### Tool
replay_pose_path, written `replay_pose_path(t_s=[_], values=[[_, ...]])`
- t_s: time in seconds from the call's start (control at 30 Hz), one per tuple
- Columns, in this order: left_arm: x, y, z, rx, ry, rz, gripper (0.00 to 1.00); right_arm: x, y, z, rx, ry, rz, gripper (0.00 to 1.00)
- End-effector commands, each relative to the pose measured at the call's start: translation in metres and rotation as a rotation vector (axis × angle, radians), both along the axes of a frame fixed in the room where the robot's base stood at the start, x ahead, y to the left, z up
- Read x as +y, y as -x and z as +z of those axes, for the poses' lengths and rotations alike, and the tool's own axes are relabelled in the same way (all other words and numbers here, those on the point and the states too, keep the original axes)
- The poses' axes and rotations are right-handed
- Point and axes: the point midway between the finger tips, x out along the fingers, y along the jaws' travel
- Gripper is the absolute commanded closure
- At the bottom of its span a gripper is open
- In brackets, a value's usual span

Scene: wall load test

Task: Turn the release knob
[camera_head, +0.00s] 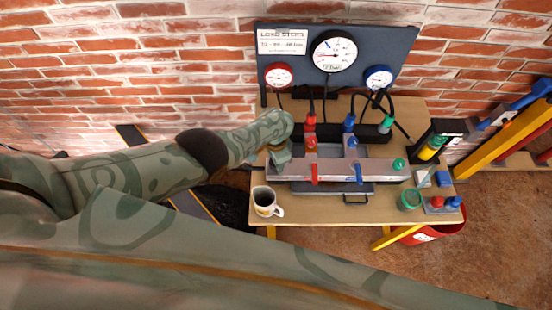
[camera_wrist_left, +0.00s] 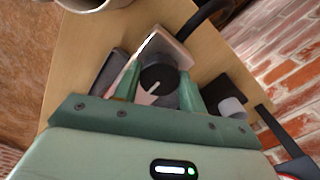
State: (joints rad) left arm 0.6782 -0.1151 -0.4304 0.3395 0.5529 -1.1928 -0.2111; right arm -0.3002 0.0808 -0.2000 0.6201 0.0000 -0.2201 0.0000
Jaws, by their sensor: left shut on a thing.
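The release knob (camera_wrist_left: 155,80) is round and black with a white pointer line, seen in the left wrist view between my fingers. My left gripper (camera_wrist_left: 159,92) is shut on it, with one green finger on each side. In the head view my left gripper (camera_head: 279,154) is at the left end of the grey manifold block (camera_head: 335,171) on the bench, and it hides the knob there. The block carries red, blue and green fittings and a red and a blue lever. My right gripper is not in view.
A gauge board (camera_head: 300,62) with three dials stands behind the block. A mug (camera_head: 265,201) stands at the bench's (camera_head: 322,211) front left, near my left gripper. Black hoses loop behind the block. A brick wall (camera_head: 130,60) closes the back.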

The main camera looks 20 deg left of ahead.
Motion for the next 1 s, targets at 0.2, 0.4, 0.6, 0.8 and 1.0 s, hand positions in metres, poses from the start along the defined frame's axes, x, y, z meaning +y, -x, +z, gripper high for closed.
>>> replay_pose_path(t_s=[0.2, 0.4, 0.6, 0.8, 1.0], values=[[-0.0008, 0.0008, -0.0006, 0.001, 0.002, 0.022, 0.82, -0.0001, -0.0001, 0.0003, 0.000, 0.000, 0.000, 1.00], [-0.0008, 0.0008, -0.0006, 0.001, 0.002, 0.024, 0.82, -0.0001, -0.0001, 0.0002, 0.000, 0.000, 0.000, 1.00], [-0.0007, 0.0007, -0.0006, 0.001, 0.002, 0.024, 0.39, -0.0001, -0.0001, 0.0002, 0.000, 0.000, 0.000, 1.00], [-0.0003, 0.0002, -0.0002, 0.000, 0.001, 0.022, 0.37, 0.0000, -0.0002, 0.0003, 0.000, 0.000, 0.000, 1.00], [-0.0002, -0.0002, 0.0086, 0.000, 0.001, 0.022, 0.37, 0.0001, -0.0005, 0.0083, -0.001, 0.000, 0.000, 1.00]])
